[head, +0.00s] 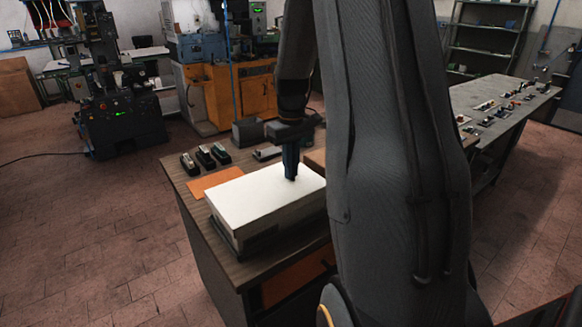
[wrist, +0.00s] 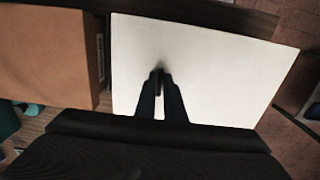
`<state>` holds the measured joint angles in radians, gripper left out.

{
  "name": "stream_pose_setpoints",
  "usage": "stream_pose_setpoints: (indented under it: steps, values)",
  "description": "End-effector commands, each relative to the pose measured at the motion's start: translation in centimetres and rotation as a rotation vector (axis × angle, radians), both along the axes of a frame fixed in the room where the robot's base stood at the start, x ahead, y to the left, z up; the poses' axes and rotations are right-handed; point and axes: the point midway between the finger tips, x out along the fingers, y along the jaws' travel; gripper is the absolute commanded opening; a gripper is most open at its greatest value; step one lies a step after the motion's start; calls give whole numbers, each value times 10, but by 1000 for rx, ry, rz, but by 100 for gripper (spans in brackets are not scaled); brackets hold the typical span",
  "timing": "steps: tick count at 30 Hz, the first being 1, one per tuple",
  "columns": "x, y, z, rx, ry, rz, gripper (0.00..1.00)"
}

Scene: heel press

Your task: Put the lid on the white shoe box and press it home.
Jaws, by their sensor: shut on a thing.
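The white lid (head: 262,190) lies roughly level over the shoe box (head: 243,233) on the near part of the wooden workbench. My arm hides the lid's right end in the head view.
Several staplers (head: 205,156) stand at the bench's back left, by an orange sheet (head: 215,182). A brown cardboard box (wrist: 50,55) stands close beside the lid in the wrist view. The floor left of the bench is clear.

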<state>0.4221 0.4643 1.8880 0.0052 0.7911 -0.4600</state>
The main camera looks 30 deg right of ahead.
Motion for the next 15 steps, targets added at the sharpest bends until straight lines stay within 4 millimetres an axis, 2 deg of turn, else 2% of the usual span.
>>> stream_pose_setpoints:
  steps: [15]
  values:
    - [0,0,-5,0,0,0,0]
